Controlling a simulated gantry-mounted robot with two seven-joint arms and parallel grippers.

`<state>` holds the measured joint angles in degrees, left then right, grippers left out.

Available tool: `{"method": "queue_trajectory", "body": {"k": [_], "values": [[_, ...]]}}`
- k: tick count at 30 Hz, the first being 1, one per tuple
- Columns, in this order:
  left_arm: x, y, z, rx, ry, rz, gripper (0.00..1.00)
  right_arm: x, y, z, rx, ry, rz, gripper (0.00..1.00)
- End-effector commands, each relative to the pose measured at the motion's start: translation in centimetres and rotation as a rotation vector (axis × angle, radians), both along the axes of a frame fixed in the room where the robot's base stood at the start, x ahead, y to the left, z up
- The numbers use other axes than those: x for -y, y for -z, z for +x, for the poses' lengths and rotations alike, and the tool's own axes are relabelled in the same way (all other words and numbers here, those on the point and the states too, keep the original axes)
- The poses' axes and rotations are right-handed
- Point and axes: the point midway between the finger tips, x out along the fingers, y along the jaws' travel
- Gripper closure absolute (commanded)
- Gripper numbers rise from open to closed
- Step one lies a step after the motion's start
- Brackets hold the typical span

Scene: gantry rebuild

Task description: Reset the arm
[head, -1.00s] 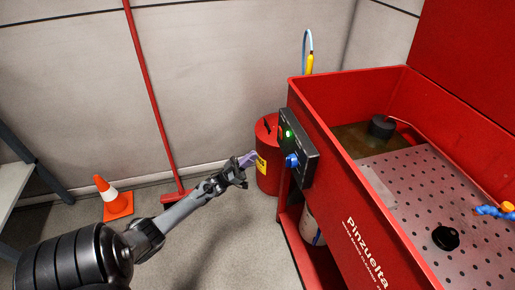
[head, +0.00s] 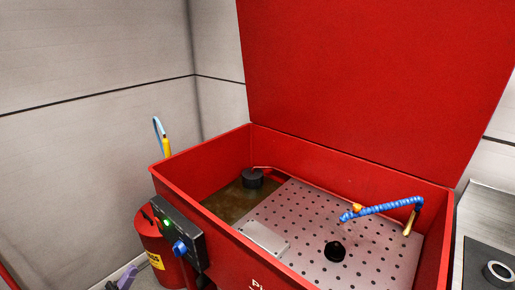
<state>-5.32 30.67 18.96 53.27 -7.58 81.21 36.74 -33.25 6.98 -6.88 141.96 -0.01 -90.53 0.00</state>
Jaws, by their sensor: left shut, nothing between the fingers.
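Only the tip of my left gripper (head: 123,279) shows, at the bottom left edge of the head view, with a purple part at its end. It is shut and empty, in front of the red drum (head: 158,246) and left of the control box. The rest of my left arm is out of frame. My right gripper is not in view.
A red parts washer (head: 225,225) with its lid (head: 375,75) raised fills the middle. Its control box (head: 178,232) has a green light and a blue knob. A perforated tray (head: 310,240), black round part (head: 335,251) and blue hose (head: 385,208) are inside. A bench (head: 485,215) stands right.

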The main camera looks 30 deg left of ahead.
Motion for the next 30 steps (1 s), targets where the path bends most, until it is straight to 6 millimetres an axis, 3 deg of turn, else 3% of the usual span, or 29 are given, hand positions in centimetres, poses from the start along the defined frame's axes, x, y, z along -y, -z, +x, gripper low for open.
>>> {"method": "queue_trajectory", "body": {"k": [1,4,8,15,21,25,30], "values": [[0.5,-0.4,-0.8,-0.022,0.001,-0.011,1.00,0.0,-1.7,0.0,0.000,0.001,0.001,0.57],[2.4,-0.3,-2.2,-0.063,0.022,-0.038,1.00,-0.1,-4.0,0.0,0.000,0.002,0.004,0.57],[7.5,-2.4,-3.4,-0.070,0.098,-0.073,1.00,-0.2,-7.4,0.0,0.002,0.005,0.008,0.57],[19.0,-6.7,-1.3,-0.284,0.126,-0.140,1.00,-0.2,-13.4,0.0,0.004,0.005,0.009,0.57],[27.1,-10.3,0.7,-0.549,0.064,-0.137,1.00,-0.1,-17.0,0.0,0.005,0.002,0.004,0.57],[31.1,-12.5,1.1,-0.736,0.015,-0.109,1.00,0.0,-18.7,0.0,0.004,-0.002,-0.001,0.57],[35.0,-15.3,0.1,-0.983,-0.035,-0.049,1.00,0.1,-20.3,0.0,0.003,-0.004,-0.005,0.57]]}}
